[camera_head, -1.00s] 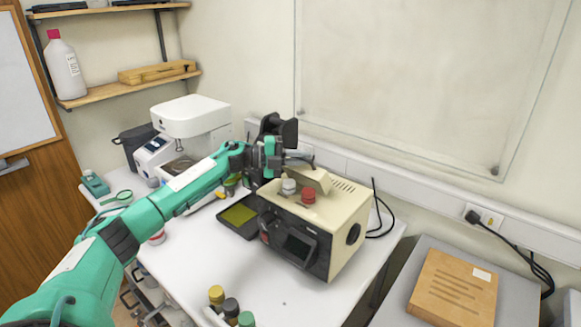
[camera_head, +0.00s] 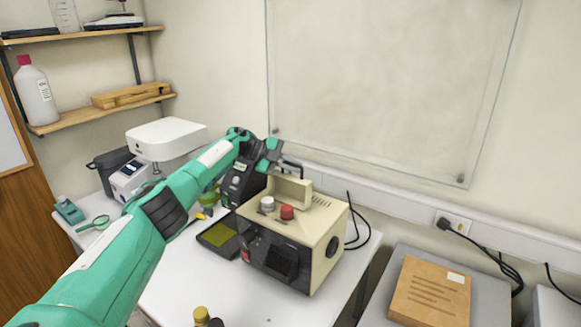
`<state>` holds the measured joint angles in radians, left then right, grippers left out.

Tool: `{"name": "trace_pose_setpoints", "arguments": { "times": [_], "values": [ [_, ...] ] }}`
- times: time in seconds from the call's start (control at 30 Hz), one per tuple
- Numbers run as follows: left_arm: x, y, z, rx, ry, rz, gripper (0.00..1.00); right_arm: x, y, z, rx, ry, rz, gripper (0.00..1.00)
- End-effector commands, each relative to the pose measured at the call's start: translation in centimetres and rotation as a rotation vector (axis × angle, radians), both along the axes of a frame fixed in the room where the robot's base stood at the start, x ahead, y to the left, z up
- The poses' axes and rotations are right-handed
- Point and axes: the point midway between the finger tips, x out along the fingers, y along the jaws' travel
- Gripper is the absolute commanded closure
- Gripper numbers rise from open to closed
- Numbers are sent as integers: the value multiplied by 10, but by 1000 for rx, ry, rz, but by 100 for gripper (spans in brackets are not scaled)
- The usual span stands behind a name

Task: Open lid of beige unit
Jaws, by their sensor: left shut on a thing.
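The beige unit (camera_head: 318,231) stands on the white bench, with a dark front panel and a white and a red knob on top. Its small beige lid (camera_head: 289,189) stands raised, close to upright, at the back of the top. My left arm reaches in from the left, over the bench. My left gripper (camera_head: 289,165) is shut on the lid at its upper edge; the fingertips are small and partly hidden. The opening under the lid is hard to make out. My right gripper is not in view.
A black tray with a green pad (camera_head: 218,239) lies left of the unit. A white instrument (camera_head: 167,138) stands behind my arm. A cable (camera_head: 359,222) runs behind the unit. A wooden block (camera_head: 430,291) lies on the grey surface at right. The bench front is mostly clear.

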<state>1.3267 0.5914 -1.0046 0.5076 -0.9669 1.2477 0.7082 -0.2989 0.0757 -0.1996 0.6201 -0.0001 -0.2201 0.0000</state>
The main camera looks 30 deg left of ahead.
Motion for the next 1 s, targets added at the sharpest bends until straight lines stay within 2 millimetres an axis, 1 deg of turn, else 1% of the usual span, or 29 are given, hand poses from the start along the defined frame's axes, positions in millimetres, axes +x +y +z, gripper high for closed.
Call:
{"name": "trace_pose_setpoints", "arguments": {
  "times": [0.03, 0.3, 0.8, 0.83, 0.87, 1.0],
  "values": [
    [2, 0, 2, 0, 12, 3, 100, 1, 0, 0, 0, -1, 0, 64],
    [2, 0, -1, 6, 71, 3, 100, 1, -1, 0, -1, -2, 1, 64],
    [2, 1, -2, 9, 82, 4, 100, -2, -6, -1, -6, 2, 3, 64],
    [2, 1, -2, 9, 82, 4, 84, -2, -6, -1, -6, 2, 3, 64],
    [2, 1, -2, 9, 82, 4, 81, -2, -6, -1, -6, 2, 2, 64],
    [2, 1, -3, 11, 82, 2, 81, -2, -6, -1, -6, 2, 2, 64]
  ]
}}
